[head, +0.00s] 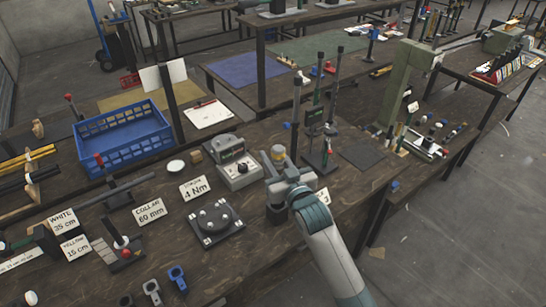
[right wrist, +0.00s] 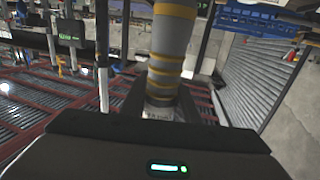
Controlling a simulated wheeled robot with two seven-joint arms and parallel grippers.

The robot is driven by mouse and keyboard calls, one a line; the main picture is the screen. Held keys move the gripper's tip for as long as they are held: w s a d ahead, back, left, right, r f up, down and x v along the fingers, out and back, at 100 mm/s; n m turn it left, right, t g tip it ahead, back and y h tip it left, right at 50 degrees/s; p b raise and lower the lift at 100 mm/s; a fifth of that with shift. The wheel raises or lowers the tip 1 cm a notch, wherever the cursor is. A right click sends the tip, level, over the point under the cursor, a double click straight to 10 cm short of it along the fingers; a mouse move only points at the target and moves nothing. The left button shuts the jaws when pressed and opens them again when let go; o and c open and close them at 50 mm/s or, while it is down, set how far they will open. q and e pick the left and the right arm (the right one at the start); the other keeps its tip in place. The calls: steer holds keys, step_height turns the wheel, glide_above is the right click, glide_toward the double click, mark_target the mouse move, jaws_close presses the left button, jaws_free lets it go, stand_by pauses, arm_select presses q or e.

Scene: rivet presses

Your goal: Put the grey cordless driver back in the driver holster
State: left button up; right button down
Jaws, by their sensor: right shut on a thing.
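My right gripper (head: 281,177) is shut on the grey cordless driver (head: 278,153), whose grey and yellow top shows above the jaws in the head view. In the right wrist view the driver (right wrist: 172,45) is a grey cylinder with yellow bands, roughly upright between the dark fingers (right wrist: 160,108). A dark block (head: 276,215) shows directly below the gripper at the bench. I cannot tell whether it is the driver holster or the driver's lower end, nor whether the driver touches the bench. My left gripper is not in view.
A grey box with a dial (head: 238,168) stands left of the gripper, and a dark plate fixture (head: 215,222) nearer. Upright dark posts (head: 295,115) stand just behind. A partly hidden white label (head: 322,196) is at the right. A blue crate (head: 122,140) sits far left.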

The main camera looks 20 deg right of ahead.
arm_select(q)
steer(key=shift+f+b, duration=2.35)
arm_select(e)
step_height(320, 180, down, 8)
stand_by(1.4)
steer(key=c, duration=1.3)
jaws_free()
steer(key=shift+r, duration=0.15)
steer(key=shift+s+f, duration=0.15)
steer(key=shift+f, duration=0.05)
arm_select(q)
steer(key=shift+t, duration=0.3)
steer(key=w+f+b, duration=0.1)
steer(key=b, duration=0.1)
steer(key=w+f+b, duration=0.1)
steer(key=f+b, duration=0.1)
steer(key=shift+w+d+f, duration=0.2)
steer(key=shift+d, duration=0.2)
arm_select(e)
steer(key=s, duration=0.5)
steer(key=s+d, duration=0.1)
steer(key=s, duration=0.5)
steer(key=s+d, duration=0.1)
steer(key=s, duration=0.5)
steer(key=shift+d+r, duration=0.1)
steer(key=shift+r, duration=0.3)
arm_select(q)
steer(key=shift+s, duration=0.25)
